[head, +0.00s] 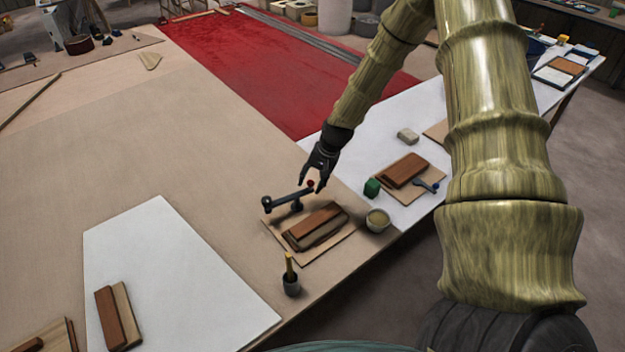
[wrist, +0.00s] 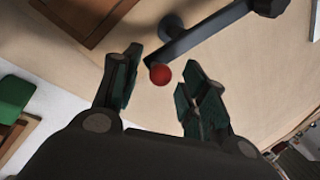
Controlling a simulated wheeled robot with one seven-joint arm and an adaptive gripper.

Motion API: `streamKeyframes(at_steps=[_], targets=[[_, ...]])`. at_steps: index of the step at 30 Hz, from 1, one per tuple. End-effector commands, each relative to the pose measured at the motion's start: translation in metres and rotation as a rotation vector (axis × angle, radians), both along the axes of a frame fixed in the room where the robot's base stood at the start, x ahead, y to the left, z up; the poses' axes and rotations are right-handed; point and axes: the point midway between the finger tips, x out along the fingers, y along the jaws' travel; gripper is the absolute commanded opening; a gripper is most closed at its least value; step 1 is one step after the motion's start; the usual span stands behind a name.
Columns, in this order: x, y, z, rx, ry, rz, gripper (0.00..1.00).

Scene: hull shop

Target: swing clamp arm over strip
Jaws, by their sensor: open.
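The clamp arm (head: 286,199) is a dark bar on a short post, with a round black end at the left and a red knob (head: 310,184) at the right. The wooden strips (head: 316,226) lie on a thin board (head: 280,243) just in front of the bar. The bar lies behind the strips, not across them. My gripper (head: 313,184) is open at the red knob. In the wrist view the red knob (wrist: 160,74) shows between the tips of my gripper (wrist: 158,85), with gaps on both sides. The dark bar (wrist: 205,35) runs up and right from the knob.
A beige bowl (head: 377,221) and a green block (head: 372,187) stand right of the strips. A cup with a yellow-handled tool (head: 291,280) stands in front, near the table edge. A second board (head: 410,195) with strips lies farther right.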

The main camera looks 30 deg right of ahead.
Motion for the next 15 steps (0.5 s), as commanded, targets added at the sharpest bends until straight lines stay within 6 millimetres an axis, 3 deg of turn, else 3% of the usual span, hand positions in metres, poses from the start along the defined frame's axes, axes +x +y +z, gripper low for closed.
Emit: streamKeyframes(at_steps=[1, 8, 15], targets=[[0.0000, 0.0000, 0.0001, 0.000, 0.000, 0.000, 0.43], [-0.0001, 0.0000, 0.0002, 0.000, 0.000, 0.000, 0.01], [0.0000, -0.0001, 0.0000, 0.000, 0.000, 0.002, 0.00]])
